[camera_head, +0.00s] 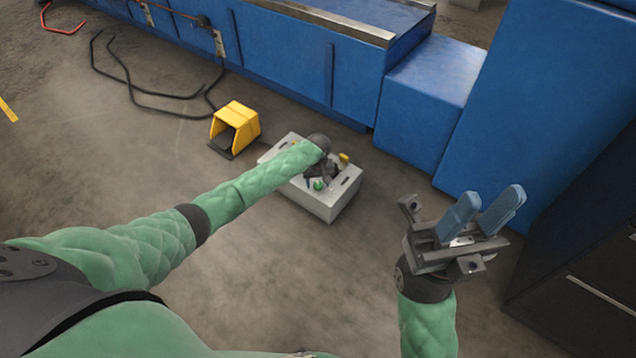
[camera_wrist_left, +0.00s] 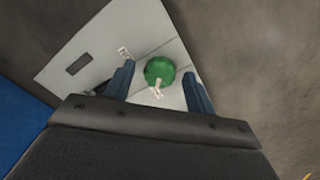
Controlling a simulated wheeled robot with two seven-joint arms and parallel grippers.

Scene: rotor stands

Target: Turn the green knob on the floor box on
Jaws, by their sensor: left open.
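The floor box (camera_head: 325,206) is a light grey box on the floor in the middle of the head view. Its top (camera_wrist_left: 85,45) fills much of the upper left of the left wrist view. The green knob (camera_wrist_left: 160,71) is round, with a pale mark at its near edge. It also shows as a small green spot in the head view (camera_head: 318,184). My left gripper (camera_wrist_left: 158,88) is open over the box, with one blue finger on each side of the knob. I cannot tell whether the fingers touch it. My right gripper (camera_head: 483,212) is open and empty, away from the box.
A yellow pedal housing (camera_head: 236,121) stands left of the box, with black cables (camera_head: 150,105) on the floor beyond. A long blue machine (camera_head: 300,60) and blue blocks (camera_head: 425,105) stand behind. A dark cabinet (camera_head: 585,270) is at the right. The floor in front is clear.

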